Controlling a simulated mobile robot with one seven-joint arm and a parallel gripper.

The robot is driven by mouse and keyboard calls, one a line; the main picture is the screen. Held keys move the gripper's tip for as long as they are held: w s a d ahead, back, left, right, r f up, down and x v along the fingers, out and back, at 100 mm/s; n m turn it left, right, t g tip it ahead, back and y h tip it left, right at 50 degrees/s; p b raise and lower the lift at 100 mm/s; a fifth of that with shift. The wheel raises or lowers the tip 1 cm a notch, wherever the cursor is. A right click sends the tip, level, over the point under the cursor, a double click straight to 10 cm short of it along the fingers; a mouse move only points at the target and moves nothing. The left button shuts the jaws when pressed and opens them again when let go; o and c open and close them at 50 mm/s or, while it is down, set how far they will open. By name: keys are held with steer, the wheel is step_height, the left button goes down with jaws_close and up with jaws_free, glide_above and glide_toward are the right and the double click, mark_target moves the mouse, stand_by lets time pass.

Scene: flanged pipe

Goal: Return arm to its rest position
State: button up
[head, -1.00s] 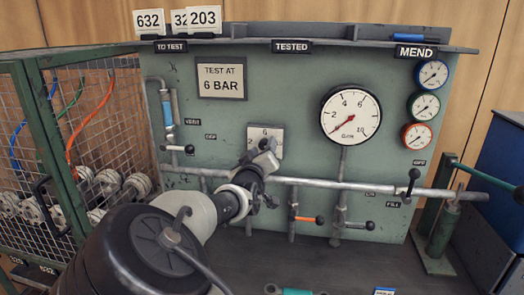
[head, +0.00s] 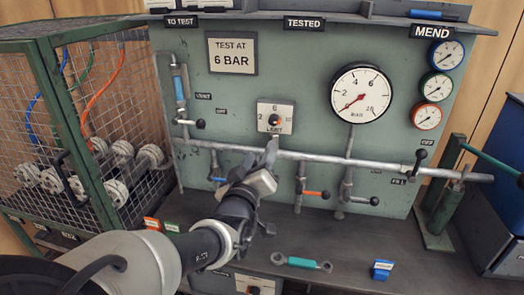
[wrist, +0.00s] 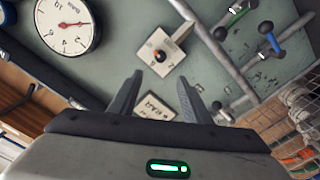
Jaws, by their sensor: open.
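My gripper (head: 268,155) is in front of the green test panel (head: 230,110), just below the small square selector plate (head: 275,117) marked LIMIT with its dark knob. In the wrist view my gripper (wrist: 157,92) has its two dark fingers apart with nothing between them. The selector plate (wrist: 160,53) shows in that view beyond the fingertips, clear of them. My arm reaches up from the lower left in the head view.
A horizontal pipe (head: 310,156) with valve levers crosses the panel behind my gripper. A mesh cage (head: 70,130) with hoses stands at left. A green pump (head: 445,205) stands right.

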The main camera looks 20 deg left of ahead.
steer(key=shift+s, duration=0.2)
steer(key=d+f+m+g, duration=0.5)
steer(key=d+f+g, duration=0.4)
steer(key=d+f, duration=0.25)
steer(key=s+d+r+m+g+h, duration=0.1)
steer(key=s+d+r+g, duration=0.1)
steer(key=s+d+r, duration=0.75)
steer(key=s+d+r+m+g, duration=0.15)
steer(key=s+d+r, duration=0.45)
steer(key=s+d, duration=0.65)
step_height(320, 180, up, 21)
steer(key=a+p, duration=0.2)
steer(key=p, duration=1.9)
steer(key=shift+s+p, duration=0.3)
steer(key=shift+p, duration=0.05)
